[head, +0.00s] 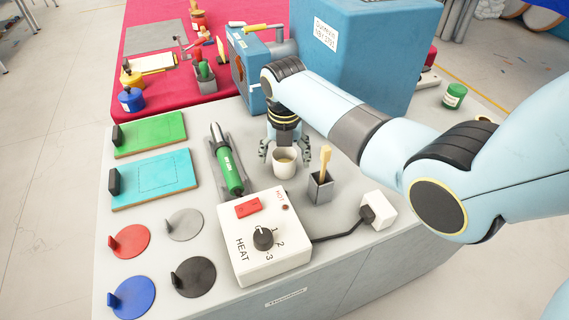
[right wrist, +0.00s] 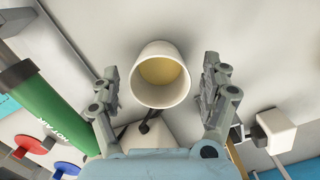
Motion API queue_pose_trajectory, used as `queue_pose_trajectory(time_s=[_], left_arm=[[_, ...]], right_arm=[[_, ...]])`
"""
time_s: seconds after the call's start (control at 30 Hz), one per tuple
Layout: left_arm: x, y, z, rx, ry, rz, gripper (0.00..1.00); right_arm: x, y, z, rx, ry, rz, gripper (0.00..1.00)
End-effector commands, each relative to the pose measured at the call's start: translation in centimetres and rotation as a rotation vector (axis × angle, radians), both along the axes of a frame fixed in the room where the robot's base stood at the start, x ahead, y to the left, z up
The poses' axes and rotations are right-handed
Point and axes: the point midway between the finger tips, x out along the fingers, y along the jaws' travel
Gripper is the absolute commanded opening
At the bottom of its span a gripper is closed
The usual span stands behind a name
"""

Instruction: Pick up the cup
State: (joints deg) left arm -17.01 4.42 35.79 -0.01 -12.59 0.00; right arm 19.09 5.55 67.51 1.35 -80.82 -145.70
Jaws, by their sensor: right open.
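A white cup (head: 284,166) stands upright on the grey worktop, right of the green tool. It shows a tan inside. In the right wrist view the cup (right wrist: 160,78) lies between the finger tips, with a gap on each side. My right gripper (head: 285,150) is open, pointing down above the cup with its fingers on either side of it. In the right wrist view the gripper (right wrist: 160,82) is open and empty. My left gripper does not show.
A green hot-air tool (head: 228,168) in a stand is left of the cup. A small holder (head: 320,188) with a wooden-handled brush stands close on the right. A white heat control box (head: 262,247) is in front. A blue box (head: 370,50) stands behind.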

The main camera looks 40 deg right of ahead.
Motion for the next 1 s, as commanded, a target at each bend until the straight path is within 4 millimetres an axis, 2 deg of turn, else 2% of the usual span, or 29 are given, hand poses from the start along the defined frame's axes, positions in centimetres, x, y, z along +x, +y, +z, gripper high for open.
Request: queue_pose_trajectory(time_s=[0.07,0.5,0.77,1.0], left_arm=[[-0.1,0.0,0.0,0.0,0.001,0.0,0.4],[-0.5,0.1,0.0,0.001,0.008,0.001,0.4],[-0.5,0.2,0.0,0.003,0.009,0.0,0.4],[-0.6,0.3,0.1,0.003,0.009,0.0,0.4]], right_arm=[[0.0,0.0,0.0,0.0,0.0,0.0,0.75],[0.0,0.0,0.0,0.0,0.0,0.0,0.19],[0.0,0.0,0.1,0.0,0.0,0.0,0.19],[0.1,0.0,1.0,0.0,-0.001,0.0,0.19]])
